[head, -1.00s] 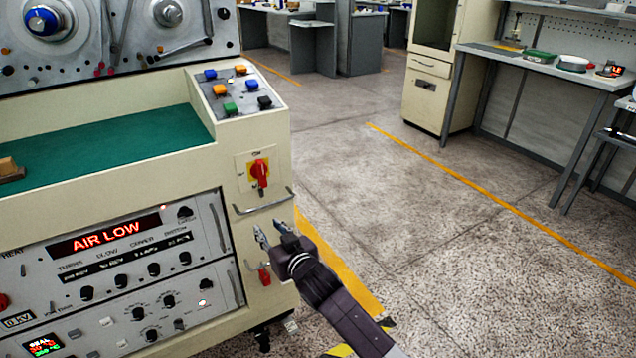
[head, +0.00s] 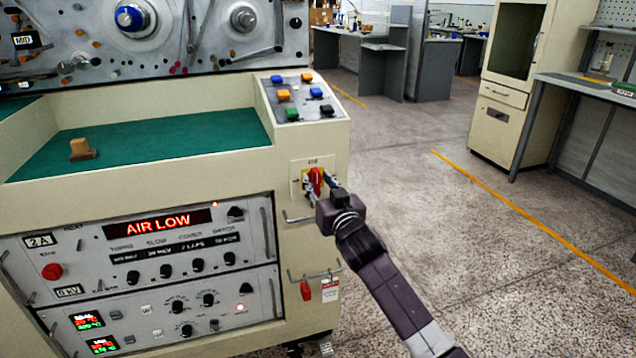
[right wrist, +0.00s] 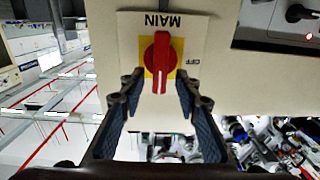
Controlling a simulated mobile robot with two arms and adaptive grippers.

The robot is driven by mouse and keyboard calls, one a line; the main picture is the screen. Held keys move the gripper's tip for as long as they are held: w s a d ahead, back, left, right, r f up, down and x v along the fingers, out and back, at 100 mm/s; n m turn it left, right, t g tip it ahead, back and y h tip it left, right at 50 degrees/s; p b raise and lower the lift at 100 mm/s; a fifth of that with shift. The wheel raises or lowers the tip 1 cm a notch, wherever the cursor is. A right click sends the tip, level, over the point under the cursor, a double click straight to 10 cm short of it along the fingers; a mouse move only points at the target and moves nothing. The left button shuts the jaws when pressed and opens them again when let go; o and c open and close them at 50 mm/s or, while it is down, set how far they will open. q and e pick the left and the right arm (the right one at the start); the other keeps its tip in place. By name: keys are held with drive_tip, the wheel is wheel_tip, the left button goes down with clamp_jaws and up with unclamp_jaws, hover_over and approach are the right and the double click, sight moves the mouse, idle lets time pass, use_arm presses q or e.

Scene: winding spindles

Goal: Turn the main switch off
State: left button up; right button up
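The main switch is a red rotary handle (head: 316,179) on a yellow square plate, on the right part of the cream machine front. In the right wrist view its red handle (right wrist: 160,65) stands upright in the picture. The white panel around it reads MAIN and OFF, upside down there. My right gripper (head: 321,187) is at the switch in the head view. In the right wrist view its fingers (right wrist: 160,84) are open, one on each side of the handle's near end, with gaps to it. My left gripper is not in view.
A metal handle bar (head: 299,218) sits just below the switch, and a red hanging lock with a tag (head: 329,289) is lower down. Above are coloured push buttons (head: 297,94). The panel display reads AIR LOW (head: 160,223). The floor to the right is clear.

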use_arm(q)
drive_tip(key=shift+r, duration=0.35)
use_arm(e)
drive_tip(key=shift+w+a, duration=0.1)
drive_tip(key=shift+w, duration=0.25)
clamp_jaws()
